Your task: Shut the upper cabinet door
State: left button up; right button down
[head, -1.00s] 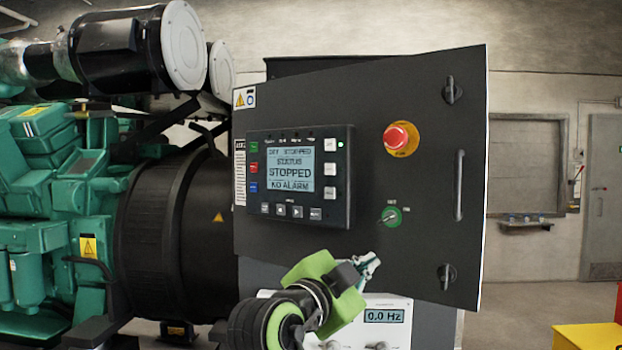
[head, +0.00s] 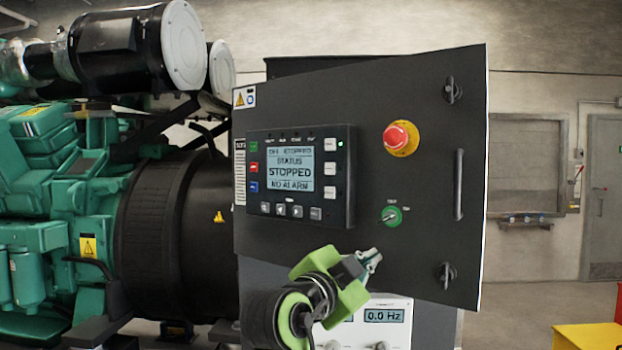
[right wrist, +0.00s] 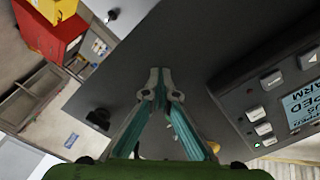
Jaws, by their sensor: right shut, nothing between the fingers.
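The upper cabinet door (head: 420,230) is a dark grey panel, standing ajar with its right edge swung out. It carries a display unit (head: 300,177) reading STOPPED, a red emergency stop (head: 401,137), a green key switch (head: 391,215), a vertical handle (head: 459,184) and two black latches (head: 446,274). My right gripper (head: 370,260) is shut and empty, in front of the door's lower middle, below the key switch. In the right wrist view its fingertips (right wrist: 160,88) meet against the dark panel; whether they touch it I cannot tell. My left gripper is not in view.
A lower white panel with a 0.0 Hz readout (head: 384,315) sits below the door. The green engine (head: 50,190) and black housing (head: 155,220) fill the left. A yellow box (head: 585,337) stands at the lower right. Open floor (head: 530,305) lies right of the cabinet.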

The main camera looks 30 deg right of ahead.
jog(key=shift+w+a+p+x, duration=0.25)
jog(key=shift+w+a+x, duration=0.5)
jog(key=shift+x, duration=4.1)
jog(key=shift+w+a+p+x, duration=0.25)
jog(key=shift+w+x, duration=0.9)
jog(key=shift+x, duration=3.75)
jog(key=b+v, duration=0.3)
jog(key=v, duration=0.6)
